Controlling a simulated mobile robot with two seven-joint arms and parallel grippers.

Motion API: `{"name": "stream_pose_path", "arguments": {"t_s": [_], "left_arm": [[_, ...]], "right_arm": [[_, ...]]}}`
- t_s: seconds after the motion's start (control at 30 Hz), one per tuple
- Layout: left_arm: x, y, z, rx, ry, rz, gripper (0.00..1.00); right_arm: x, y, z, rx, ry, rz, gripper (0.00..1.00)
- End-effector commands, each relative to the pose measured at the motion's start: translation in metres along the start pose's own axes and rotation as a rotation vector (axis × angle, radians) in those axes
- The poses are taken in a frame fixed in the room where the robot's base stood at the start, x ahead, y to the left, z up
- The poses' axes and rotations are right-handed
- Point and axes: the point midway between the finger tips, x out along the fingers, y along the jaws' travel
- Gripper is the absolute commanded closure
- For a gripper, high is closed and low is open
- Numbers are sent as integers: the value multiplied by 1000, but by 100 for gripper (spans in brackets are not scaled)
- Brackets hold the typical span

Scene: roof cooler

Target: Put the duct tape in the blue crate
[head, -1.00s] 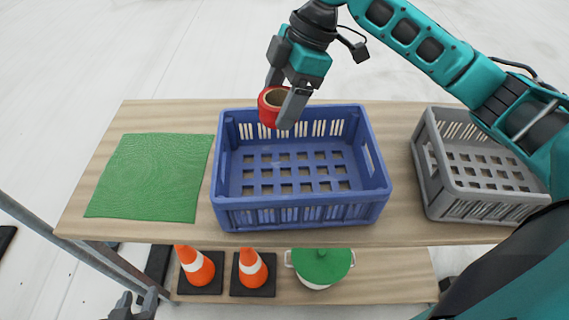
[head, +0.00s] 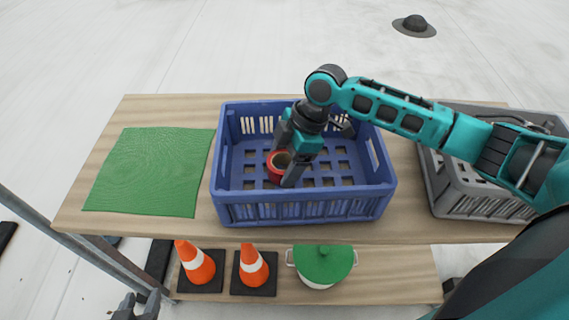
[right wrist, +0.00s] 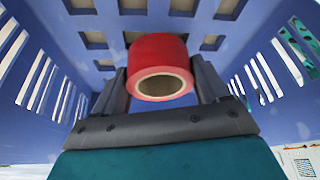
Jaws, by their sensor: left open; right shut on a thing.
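The red duct tape roll (head: 274,172) is inside the blue crate (head: 305,212), low near its slotted floor. It also shows in the right wrist view (right wrist: 158,52) between the two fingers. My right gripper (head: 283,170) reaches down into the crate and is shut on the tape. Whether the roll touches the crate floor cannot be told. The crate stands upright on the wooden table and holds nothing else that I can see. My left gripper (head: 135,308) is open and empty at the bottom left, in front of the lower shelf.
A green mat (head: 150,172) lies left of the blue crate. A grey crate (head: 470,203) stands on the right, partly behind my right arm. Two orange cones (head: 195,265) and a green-lidded pot (head: 322,265) stand on the lower shelf.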

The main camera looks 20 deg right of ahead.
Motion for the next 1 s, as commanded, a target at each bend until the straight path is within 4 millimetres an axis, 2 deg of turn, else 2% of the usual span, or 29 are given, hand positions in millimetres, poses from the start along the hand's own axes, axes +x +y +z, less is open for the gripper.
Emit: {"name": "stream_pose_path", "arguments": {"t_s": [0.1, 0.43, 0.47, 0.7, 1.0], "left_arm": [[2, 0, -1, 1, 5, 0, 57], [3, -1, -4, 2, 11, -1, 57], [3, -1, -4, 2, 11, -1, 57], [3, -1, -4, 2, 10, -1, 57], [1, 0, -1, 1, 4, 0, 57]], "right_arm": [[10, 0, 4, -1, 1, 2, 65], [13, 0, 5, -1, 1, 2, 65], [12, 0, 5, -1, 0, 1, 23], [12, 0, 5, -1, 0, 1, 1], [8, 0, 4, -1, 0, 2, 1]]}}
